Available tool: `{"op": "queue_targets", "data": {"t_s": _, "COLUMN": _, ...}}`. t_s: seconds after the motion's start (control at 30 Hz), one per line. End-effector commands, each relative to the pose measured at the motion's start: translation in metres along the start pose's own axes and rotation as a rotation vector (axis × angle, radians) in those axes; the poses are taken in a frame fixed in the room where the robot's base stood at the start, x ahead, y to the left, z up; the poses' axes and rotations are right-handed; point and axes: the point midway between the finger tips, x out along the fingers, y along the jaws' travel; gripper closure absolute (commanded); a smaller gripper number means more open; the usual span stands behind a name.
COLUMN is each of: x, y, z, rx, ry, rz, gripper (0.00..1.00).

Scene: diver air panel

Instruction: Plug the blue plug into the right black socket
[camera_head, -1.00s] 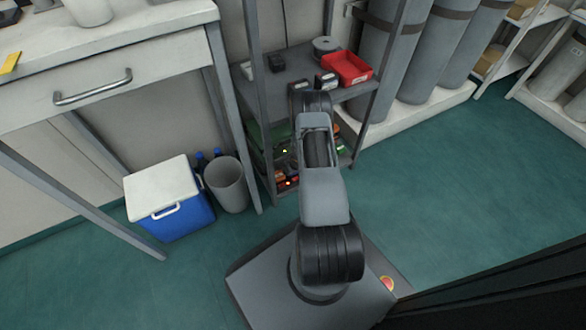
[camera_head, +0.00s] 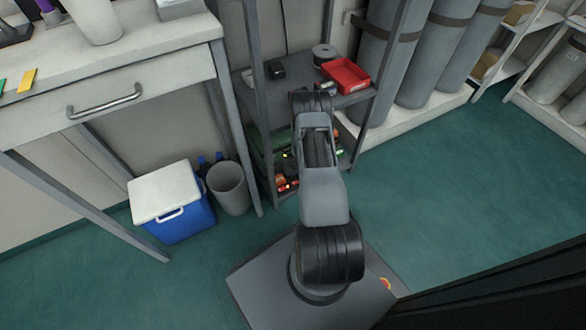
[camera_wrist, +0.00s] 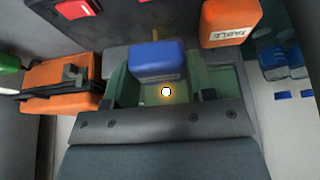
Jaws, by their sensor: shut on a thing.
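In the wrist view, a blue block that looks like the blue plug (camera_wrist: 157,62) sits in front of my gripper (camera_wrist: 160,84). My gripper appears shut on it, although the fingers are dim and partly hard to separate from the green surface behind. A small bright light glows just below the plug. In the head view, my arm hides my gripper and the plug. I cannot make out the right black socket in either view.
In the wrist view, an orange case (camera_wrist: 60,75) lies left, a labelled orange block (camera_wrist: 230,22) upper right, and blue items (camera_wrist: 280,60) at right. In the head view, a red tray (camera_head: 346,75) stands on the rack's upper shelf; a cooler (camera_head: 172,205) and bin (camera_head: 229,188) stand left.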

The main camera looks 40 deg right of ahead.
Motion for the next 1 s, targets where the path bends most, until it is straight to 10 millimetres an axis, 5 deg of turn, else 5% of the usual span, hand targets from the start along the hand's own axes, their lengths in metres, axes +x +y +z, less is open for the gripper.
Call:
{"op": "queue_targets", "data": {"t_s": 0.43, "x": -0.005, "y": 0.005, "z": 0.002, "rx": 0.013, "ry": -0.004, "rz": 0.003, "gripper": 0.78}}
{"op": "queue_targets", "data": {"t_s": 1.0, "x": -0.016, "y": 0.066, "z": -0.001, "rx": -0.048, "ry": 0.0, "rz": 0.004, "gripper": 0.78}}
